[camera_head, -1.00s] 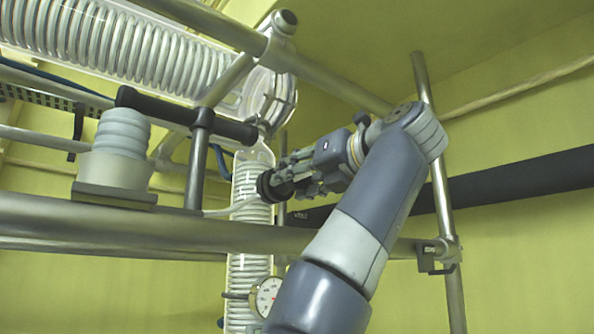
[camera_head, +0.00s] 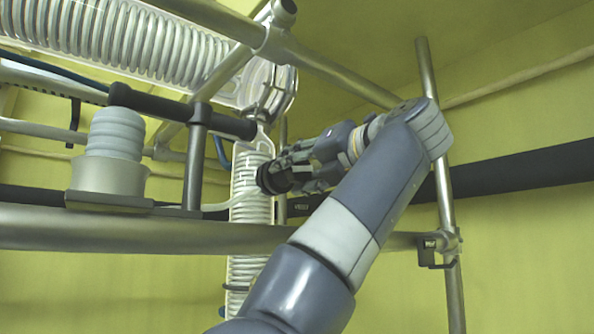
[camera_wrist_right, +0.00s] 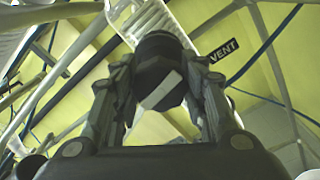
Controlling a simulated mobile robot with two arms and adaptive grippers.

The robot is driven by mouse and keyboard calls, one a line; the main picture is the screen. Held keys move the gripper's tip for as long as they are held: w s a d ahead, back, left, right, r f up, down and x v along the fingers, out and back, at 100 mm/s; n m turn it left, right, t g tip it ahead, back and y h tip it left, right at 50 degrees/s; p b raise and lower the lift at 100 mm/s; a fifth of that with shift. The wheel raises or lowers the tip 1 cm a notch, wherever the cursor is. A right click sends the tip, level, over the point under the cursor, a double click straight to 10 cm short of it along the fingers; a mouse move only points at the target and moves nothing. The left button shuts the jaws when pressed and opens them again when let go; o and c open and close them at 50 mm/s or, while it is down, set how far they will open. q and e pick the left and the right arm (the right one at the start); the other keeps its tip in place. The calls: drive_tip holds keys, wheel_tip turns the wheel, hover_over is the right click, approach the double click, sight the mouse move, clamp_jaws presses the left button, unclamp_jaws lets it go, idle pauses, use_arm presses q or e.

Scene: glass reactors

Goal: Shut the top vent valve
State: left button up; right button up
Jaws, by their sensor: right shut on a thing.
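The vent valve's black round knob (camera_head: 270,178) sits on the right side of the upright glass coil column (camera_head: 250,210). My right gripper (camera_head: 284,172) reaches it from the right, with its fingers around the knob. In the right wrist view, the black knob (camera_wrist_right: 160,68) with a pale flat mark lies between the two fingers of my right gripper (camera_wrist_right: 160,100), which is shut on it. A black VENT label (camera_wrist_right: 223,50) shows just beside it. The valve body behind the knob is mostly hidden. My left gripper is in neither view.
A metal rail (camera_head: 140,232) runs across below my right gripper. A horizontal glass coil condenser (camera_head: 130,45) hangs upper left, and a black clamp bar (camera_head: 180,113) reaches toward the column. An upright metal post (camera_head: 440,190) stands right of my arm.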

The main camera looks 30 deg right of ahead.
drive_tip(key=o, duration=1.1)
drive_tip(key=shift+f, duration=0.1)
drive_tip(key=shift+s, duration=0.25)
drive_tip(key=s, duration=0.7)
drive_tip(key=s+d, duration=0.1)
drive_tip(key=s, duration=0.3)
drive_tip(key=shift+s, duration=0.25)
drive_tip(key=shift+d, duration=0.1)
